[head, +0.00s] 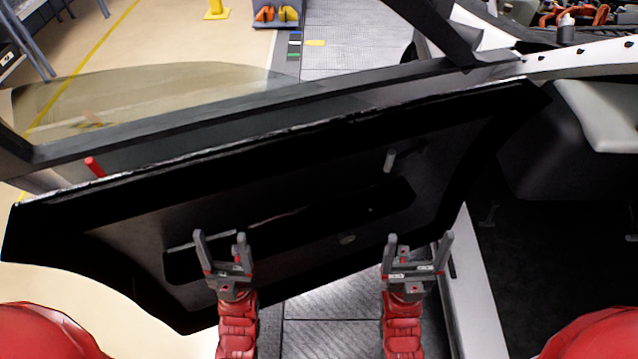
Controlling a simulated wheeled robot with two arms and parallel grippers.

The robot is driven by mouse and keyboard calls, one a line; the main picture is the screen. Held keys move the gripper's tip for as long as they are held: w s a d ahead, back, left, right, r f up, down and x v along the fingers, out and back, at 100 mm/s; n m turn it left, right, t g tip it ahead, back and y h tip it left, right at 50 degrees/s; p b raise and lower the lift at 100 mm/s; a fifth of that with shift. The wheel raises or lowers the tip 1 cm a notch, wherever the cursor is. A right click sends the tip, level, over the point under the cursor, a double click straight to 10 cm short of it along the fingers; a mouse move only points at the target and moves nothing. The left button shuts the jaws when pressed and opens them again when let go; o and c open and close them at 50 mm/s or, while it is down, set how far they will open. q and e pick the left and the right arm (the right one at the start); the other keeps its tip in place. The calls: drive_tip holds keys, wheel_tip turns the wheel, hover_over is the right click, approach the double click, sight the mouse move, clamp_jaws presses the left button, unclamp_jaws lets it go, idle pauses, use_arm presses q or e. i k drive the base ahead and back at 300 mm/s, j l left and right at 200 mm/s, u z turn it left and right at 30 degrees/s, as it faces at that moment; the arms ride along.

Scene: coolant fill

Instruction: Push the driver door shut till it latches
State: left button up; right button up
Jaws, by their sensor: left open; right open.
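The driver door (290,165) stands open across the middle of the head view, its dark inner panel facing me. Its window frame and glass (150,95) are at the upper left, and its hinge side is toward the right, by the car body (590,55). My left gripper (220,240) is open and empty in front of the panel's lower left part. My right gripper (418,240) is open and empty in front of the panel's lower right part. I cannot tell whether either touches the panel.
The car's dark door opening (545,220) and light sill (482,285) are at the right. A yellow stand (217,10) and a low stand with orange items (275,15) are at the back. Pale floor is open at the left.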

sight(291, 191)
drive_tip(key=k+j+z, duration=0.1)
drive_tip(key=j, duration=0.3)
drive_tip(key=k+j, duration=0.1)
drive_tip(key=j, duration=0.3)
drive_tip(key=k+j+z, duration=0.15)
drive_tip(key=j, duration=0.7)
drive_tip(key=k+j+z, duration=0.15)
drive_tip(key=j, duration=0.2)
drive_tip(key=k+j, duration=0.2)
drive_tip(key=j, duration=0.2)
drive_tip(key=i+j+z, duration=0.1)
drive_tip(key=j, duration=0.45)
drive_tip(key=j+z, duration=0.1)
drive_tip(key=j, duration=0.4)
drive_tip(key=i, duration=0.05)
